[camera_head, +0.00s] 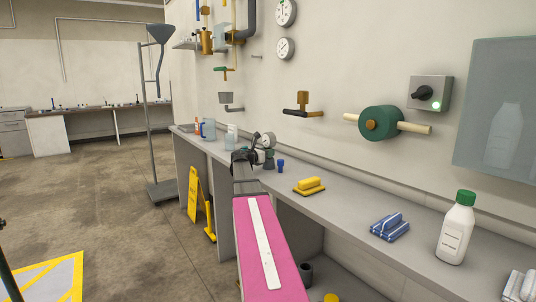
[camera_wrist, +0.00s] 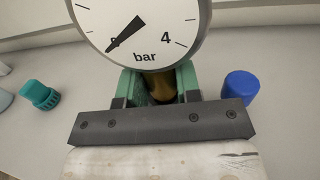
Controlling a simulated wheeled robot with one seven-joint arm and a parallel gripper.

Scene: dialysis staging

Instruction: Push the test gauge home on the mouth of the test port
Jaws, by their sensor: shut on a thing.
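The test gauge (camera_wrist: 140,32) has a round white dial with a black needle and the word "bar". It fills the top middle of the wrist view, and its brass stem (camera_wrist: 159,86) runs down between the green fingers of my gripper (camera_wrist: 160,92). My gripper is shut on the gauge. In the head view my gripper (camera_head: 259,156) is over the far part of the bench, with the small gauge (camera_head: 267,140) at its end. I cannot make out the test port; the lower end of the stem is hidden by the jaws.
A blue cap (camera_wrist: 239,86) stands right of the jaws and a teal cap (camera_wrist: 39,95) lies left. On the bench (camera_head: 340,204) are a yellow brush (camera_head: 310,186), a folded blue cloth (camera_head: 389,227) and a white bottle (camera_head: 456,232). Wall pipes and valves (camera_head: 301,104) stand out above.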

